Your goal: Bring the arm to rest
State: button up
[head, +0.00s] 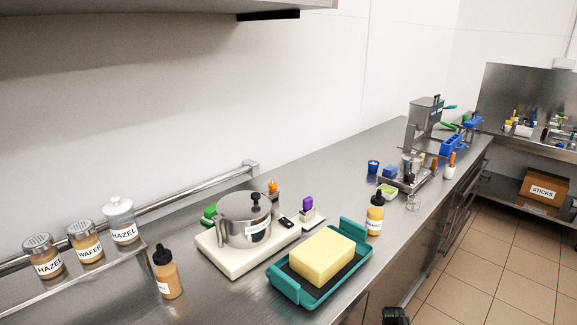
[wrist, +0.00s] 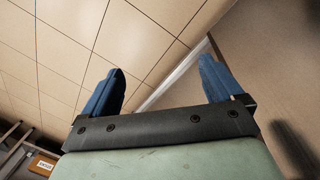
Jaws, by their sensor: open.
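My gripper (wrist: 161,66) shows in the wrist view with two blue fingers spread wide apart. Nothing is between them. Tiled floor, a pale strip and a plain brownish surface lie beyond the fingertips. The gripper touches nothing that I can see. In the head view I cannot make out the gripper; only a small dark part shows at the bottom edge, in front of the counter, and I cannot tell what it is.
The steel counter (head: 215,285) holds a teal tray (head: 282,287) with a yellow block (head: 321,256), a lidded pot (head: 245,228) on a white base, and squeeze bottles (head: 167,272) (head: 375,214). Jars (head: 120,221) stand on a left ledge. A sticks box (head: 543,190) sits on a low shelf. Floor is clear.

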jog(key=s+a+f+g, duration=0.2)
jog(key=s+a, duration=0.4)
jog(key=s, duration=0.5)
jog(key=s+a+f+g+y, duration=0.1)
jog(key=s+a+f, duration=0.4)
jog(key=s, duration=0.6)
jog(key=s+a+f+g, duration=0.3)
jog(key=s+a, duration=0.4)
jog(key=s, duration=0.5)
jog(key=shift+f+g+y, duration=0.15)
jog(key=shift+g+y, duration=0.15)
jog(key=c, duration=0.3)
